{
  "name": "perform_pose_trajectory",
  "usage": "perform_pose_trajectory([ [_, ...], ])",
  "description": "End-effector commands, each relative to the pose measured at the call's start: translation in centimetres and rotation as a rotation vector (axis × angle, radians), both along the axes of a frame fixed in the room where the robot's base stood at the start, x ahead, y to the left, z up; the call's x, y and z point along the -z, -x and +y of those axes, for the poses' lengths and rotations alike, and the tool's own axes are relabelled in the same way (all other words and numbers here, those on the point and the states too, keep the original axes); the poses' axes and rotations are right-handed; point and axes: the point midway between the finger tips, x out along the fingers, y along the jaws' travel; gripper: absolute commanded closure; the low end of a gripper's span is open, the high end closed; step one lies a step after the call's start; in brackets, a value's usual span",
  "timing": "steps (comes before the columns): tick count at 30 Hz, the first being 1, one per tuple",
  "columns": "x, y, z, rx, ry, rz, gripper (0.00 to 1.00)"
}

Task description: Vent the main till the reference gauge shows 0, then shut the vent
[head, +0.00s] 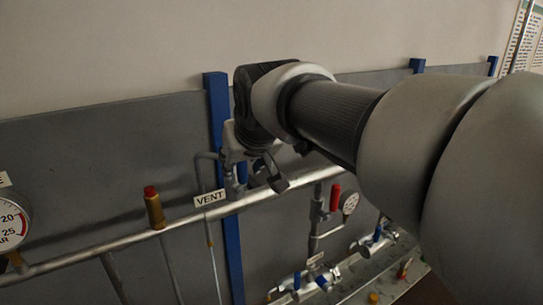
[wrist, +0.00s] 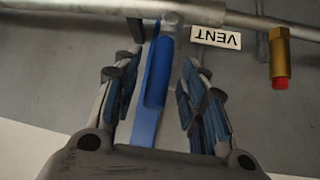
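My gripper (head: 256,165) is at the main pipe (head: 130,238), just above the VENT label (head: 210,198). In the wrist view its two fingers (wrist: 163,72) are apart, with a blue bar-like part (wrist: 157,72) between them. The VENT label also shows upside down in the wrist view (wrist: 216,37). A gauge (head: 10,222) marked 20 and 25 BAR is cut off at the left edge; its reading is not visible.
A brass fitting with a red cap (head: 154,208) stands on the pipe left of the label. A red-handled valve (head: 335,197) and a small gauge (head: 349,203) are at right. Blue posts (head: 217,105) and a grey panel (head: 90,150) stand behind. My arm covers the right side.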

Motion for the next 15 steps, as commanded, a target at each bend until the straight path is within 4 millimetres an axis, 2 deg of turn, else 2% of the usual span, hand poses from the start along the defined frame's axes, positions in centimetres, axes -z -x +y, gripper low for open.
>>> perform_pose_trajectory([
  [9,-5.0,4.5,-1.8,-0.001,-0.003,-0.006,0.61],
  [15,-6.9,6.3,-2.5,-0.001,-0.002,-0.003,0.61],
])
